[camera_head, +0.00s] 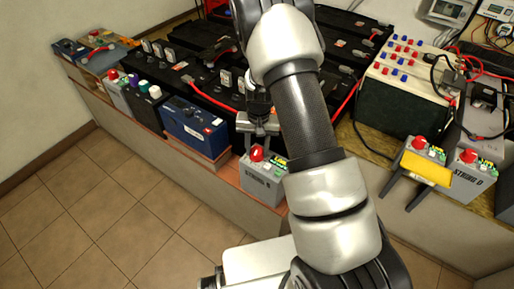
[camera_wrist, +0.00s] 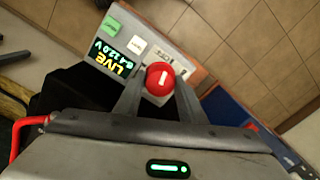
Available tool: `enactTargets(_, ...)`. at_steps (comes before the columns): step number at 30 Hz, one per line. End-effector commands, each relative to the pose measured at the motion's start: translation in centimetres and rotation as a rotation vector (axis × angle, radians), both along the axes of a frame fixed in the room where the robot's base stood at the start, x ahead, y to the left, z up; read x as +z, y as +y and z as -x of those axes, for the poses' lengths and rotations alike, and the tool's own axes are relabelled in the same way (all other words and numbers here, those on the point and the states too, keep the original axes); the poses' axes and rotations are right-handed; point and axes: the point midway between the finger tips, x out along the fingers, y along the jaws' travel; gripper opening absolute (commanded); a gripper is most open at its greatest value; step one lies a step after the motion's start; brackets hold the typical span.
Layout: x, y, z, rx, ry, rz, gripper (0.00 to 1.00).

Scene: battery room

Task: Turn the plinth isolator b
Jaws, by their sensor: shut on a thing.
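The plinth isolator at the centre is a grey box (camera_head: 262,185) with a red knob (camera_head: 257,153) on its top, standing on the plinth by its front edge. I cannot read its letter. In the wrist view the red knob (camera_wrist: 160,79) shows a white bar, and the lit display (camera_wrist: 112,58) reads LIVE with a voltage. My gripper (camera_wrist: 158,90) is shut on the red knob, one finger on each side. In the head view my gripper (camera_head: 258,138) comes down from above onto the knob, and my arm covers the box's right side.
Two similar red-knobbed boxes are at right, one behind a yellow guard (camera_head: 426,168), the other marked STRING D (camera_head: 470,178). Black batteries with red cables (camera_head: 205,92) lie behind. The tiled floor (camera_head: 110,190) in front is clear.

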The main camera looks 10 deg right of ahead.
Motion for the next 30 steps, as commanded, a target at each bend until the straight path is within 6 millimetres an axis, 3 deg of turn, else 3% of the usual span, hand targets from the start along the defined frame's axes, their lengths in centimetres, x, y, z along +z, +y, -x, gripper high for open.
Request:
enactTargets(13,0.09,0.02,-0.01,-0.269,0.000,0.000,0.14)
enactTargets(30,0.04,0.05,-0.01,-0.328,-0.001,-0.001,0.14)
